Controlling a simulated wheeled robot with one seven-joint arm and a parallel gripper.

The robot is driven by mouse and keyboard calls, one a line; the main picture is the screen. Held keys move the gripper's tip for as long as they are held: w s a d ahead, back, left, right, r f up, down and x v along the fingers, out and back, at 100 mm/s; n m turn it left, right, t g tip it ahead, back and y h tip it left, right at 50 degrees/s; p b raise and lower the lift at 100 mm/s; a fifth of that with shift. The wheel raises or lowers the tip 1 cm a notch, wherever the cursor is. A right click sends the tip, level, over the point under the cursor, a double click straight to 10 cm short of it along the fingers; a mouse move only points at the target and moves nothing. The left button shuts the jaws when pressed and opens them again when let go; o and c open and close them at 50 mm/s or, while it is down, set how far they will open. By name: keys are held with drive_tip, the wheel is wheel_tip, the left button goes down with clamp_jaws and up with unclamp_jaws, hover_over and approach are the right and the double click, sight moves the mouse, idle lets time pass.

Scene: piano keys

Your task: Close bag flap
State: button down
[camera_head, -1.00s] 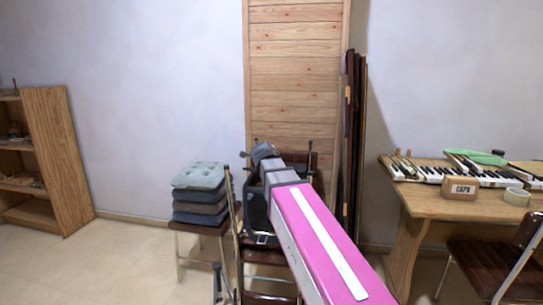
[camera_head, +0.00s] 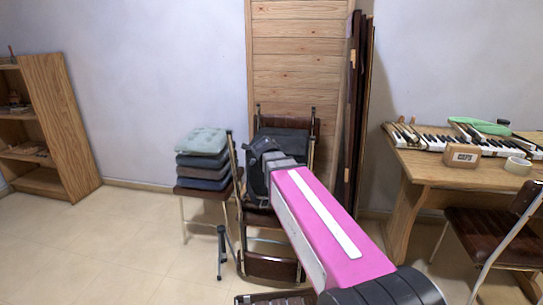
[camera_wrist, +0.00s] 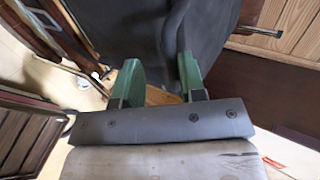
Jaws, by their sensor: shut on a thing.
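A dark grey-black bag (camera_head: 284,142) sits on a brown chair in the middle of the head view. Its front is partly hidden by my pink arm. My gripper is mostly hidden there. In the wrist view, the two green fingers of my gripper (camera_wrist: 159,60) stand apart with dark material at their tips. The bag's dark fabric (camera_wrist: 130,25) fills the top of that view, and a darker strip runs by the right finger. My gripper is shut on part of the bag; I cannot tell clearly whether it is the flap's edge.
A chair (camera_head: 270,267) stands in front of the bag. A stack of cushions (camera_head: 203,160) is on a seat to the left, with a small black tripod (camera_head: 222,254) near it. A wooden table (camera_head: 420,174) with piano keys is at right. The left floor is clear.

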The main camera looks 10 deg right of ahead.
drive_tip(key=shift+s+f, duration=0.15)
drive_tip(key=shift+f, duration=0.4)
drive_tip(key=c, duration=1.2)
unclamp_jaws()
drive_tip(key=shift+o, duration=0.2)
drive_tip(key=shift+r, duration=0.15)
drive_tip(key=v, duration=1)
drive_tip(key=shift+r, duration=0.35)
drive_tip(key=shift+a, duration=0.1)
drive_tip(key=s+d+f+n+g+y, duration=0.1)
drive_tip(key=s+d+f+n+g, duration=0.2)
drive_tip(key=f+n, duration=0.4)
drive_tip(key=s+d+f+n+g+y, duration=0.1)
drive_tip(key=s+d+f+n+g, duration=0.2)
drive_tip(key=f, duration=1)
drive_tip(key=s+d+f+n+g+y, duration=0.1)
drive_tip(key=s+d+f+n+g, duration=0.2)
drive_tip(key=s+f+n, duration=0.5)
wheel_tip(320, 180, down, 2)
drive_tip(key=n+g, duration=0.1)
drive_tip(key=n, duration=0.2)
drive_tip(key=shift+d+n, duration=0.2)
drive_tip(key=shift+n, duration=0.1)
